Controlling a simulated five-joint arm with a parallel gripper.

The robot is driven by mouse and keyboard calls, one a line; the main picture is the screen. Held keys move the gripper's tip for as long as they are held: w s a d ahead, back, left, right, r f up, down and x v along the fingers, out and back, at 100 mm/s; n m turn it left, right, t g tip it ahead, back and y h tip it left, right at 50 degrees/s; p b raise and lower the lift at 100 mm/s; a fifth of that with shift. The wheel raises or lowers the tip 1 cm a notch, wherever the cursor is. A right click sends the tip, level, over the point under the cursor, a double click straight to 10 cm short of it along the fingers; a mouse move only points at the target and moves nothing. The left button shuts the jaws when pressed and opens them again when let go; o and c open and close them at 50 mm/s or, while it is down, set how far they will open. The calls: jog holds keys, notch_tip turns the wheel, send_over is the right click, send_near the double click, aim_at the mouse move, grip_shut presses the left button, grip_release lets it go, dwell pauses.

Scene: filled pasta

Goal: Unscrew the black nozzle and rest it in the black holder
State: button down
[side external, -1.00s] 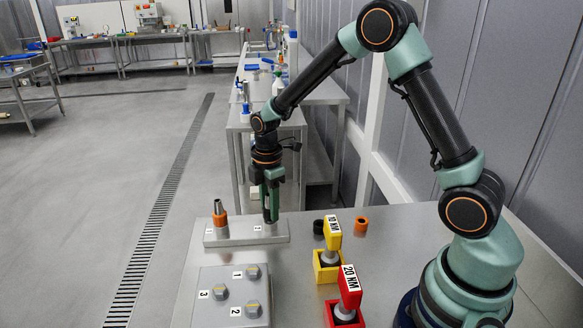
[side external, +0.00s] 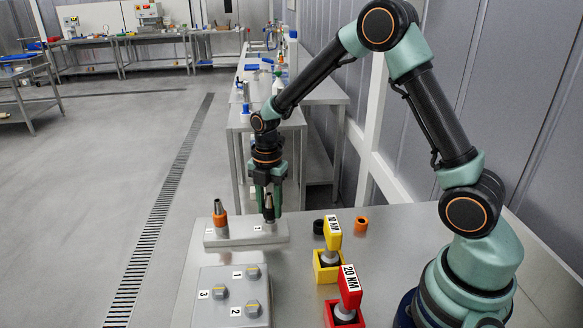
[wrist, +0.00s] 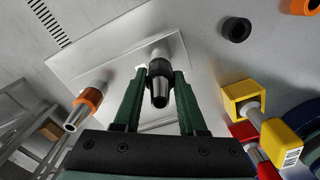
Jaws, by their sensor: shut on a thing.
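The black nozzle (side external: 268,209), a black collar with a grey metal tip, stands upright at position 1 on the grey block (side external: 243,238). It also shows in the wrist view (wrist: 160,80). My gripper (side external: 268,202) points down from above, with one green finger on each side of the nozzle. It is shut on the nozzle, and in the wrist view my gripper (wrist: 158,95) has the nozzle centred between its fingers. The black holder (side external: 318,227) is a short round cup on the table to the right, and looks empty in the wrist view (wrist: 236,29).
An orange nozzle (side external: 220,215) stands on the block's left. An orange holder (side external: 361,226) is right of the black one. Yellow (side external: 333,234) and red (side external: 349,288) torque tools stand in holders in front.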

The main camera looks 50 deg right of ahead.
notch_tip(320, 180, up, 10)
jog(key=shift+r, duration=0.2)
jog(key=s+d, duration=0.9)
jog(key=shift+m, duration=0.4)
jog(key=shift+w+f, duration=0.1)
jog(key=shift+f, duration=2.35)
jog(key=shift+a, duration=0.1)
jog(key=shift+f, duration=2.9)
jog(key=shift+f, duration=1.5)
jog(key=shift+c, duration=1.9)
grip_release()
jog(key=shift+o, duration=0.3)
